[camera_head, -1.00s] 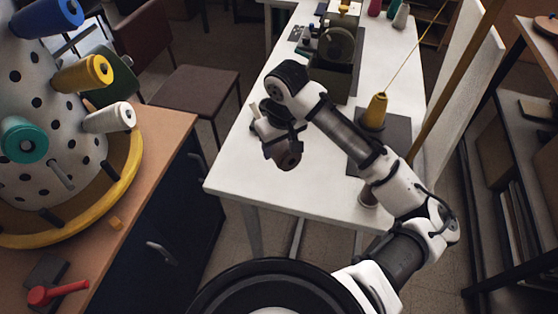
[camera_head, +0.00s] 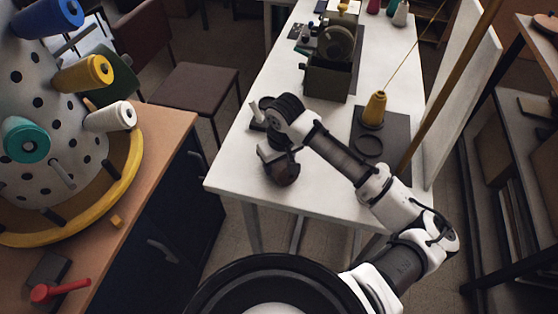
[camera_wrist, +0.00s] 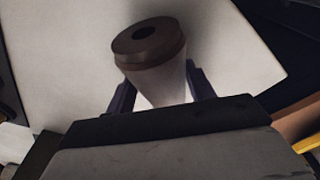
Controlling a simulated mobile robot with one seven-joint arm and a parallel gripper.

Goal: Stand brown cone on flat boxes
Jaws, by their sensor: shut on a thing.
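The brown cone (camera_head: 285,173) is at my gripper over the left front part of the white table in the head view. In the wrist view the cone (camera_wrist: 150,44) shows a wide brown end with a dark hole and a pale body that narrows toward my gripper (camera_wrist: 162,92). The two dark fingers are shut on the pale part, one on each side. The cone appears tilted, its wide end pointing away from the wrist. I cannot make out the flat boxes for certain in either view.
The white table (camera_head: 235,172) holds a green machine (camera_head: 330,70) and a yellow cone (camera_head: 375,108) on a dark plate (camera_head: 393,143). A peg drum (camera_head: 60,135) with coloured spools stands on the left counter (camera_head: 165,140). Shelves (camera_head: 520,200) stand at right.

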